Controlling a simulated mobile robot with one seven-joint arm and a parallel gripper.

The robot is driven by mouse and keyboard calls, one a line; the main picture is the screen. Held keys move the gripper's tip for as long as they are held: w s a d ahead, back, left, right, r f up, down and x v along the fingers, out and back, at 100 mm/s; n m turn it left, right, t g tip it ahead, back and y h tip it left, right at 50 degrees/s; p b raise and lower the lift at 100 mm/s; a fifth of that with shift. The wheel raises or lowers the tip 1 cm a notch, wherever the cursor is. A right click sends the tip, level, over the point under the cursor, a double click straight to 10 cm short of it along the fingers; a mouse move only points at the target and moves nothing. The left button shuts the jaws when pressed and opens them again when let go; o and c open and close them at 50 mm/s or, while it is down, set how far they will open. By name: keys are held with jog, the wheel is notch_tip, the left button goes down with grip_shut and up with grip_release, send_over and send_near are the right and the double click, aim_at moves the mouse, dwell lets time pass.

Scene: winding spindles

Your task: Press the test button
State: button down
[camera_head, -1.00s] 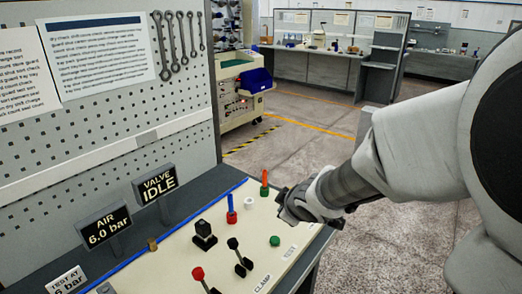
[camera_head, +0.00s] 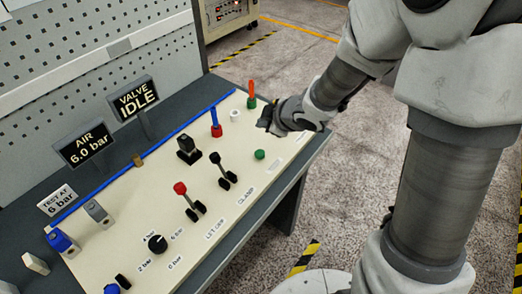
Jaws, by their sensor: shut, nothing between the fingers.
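A small green button (camera_head: 260,154) sits on the cream panel (camera_head: 118,233), near the faint TEST label in the head view. My gripper (camera_head: 265,124) is shut and empty. In the picture it is just above the green button, over the right part of the panel and apart from the button. Its fingertips are small and dark here. The valve sign (camera_head: 134,98) reads IDLE and the air sign (camera_head: 86,144) reads 6.0 bar.
A black-knobbed lever (camera_head: 222,168) and a red-knobbed lever (camera_head: 187,198) stand left of the button. Behind are a black block (camera_head: 188,149), a blue peg (camera_head: 215,122), a white ring (camera_head: 235,115) and an orange peg (camera_head: 251,93). A pressure dial (camera_head: 156,243) is at the front.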

aim_at(263, 154)
jog(key=shift+f, duration=0.1)
notch_tip(263, 154, down, 9)
jog(key=b, duration=0.8)
jog(key=shift+r+b, duration=0.2)
jog(key=shift+b, duration=0.1)
jog(key=shift+f, duration=0.1)
dwell(1.5)
jog(key=shift+f+b, duration=0.3)
jog(key=shift+b, duration=0.05)
jog(key=shift+f+b, duration=0.45)
jog(key=shift+f, duration=0.1)
dwell(0.5)
jog(key=shift+r, duration=0.15)
jog(key=shift+r+p, duration=0.8)
jog(key=shift+p, duration=0.15)
notch_tip(263, 154, up, 5)
jog(key=p, duration=0.5)
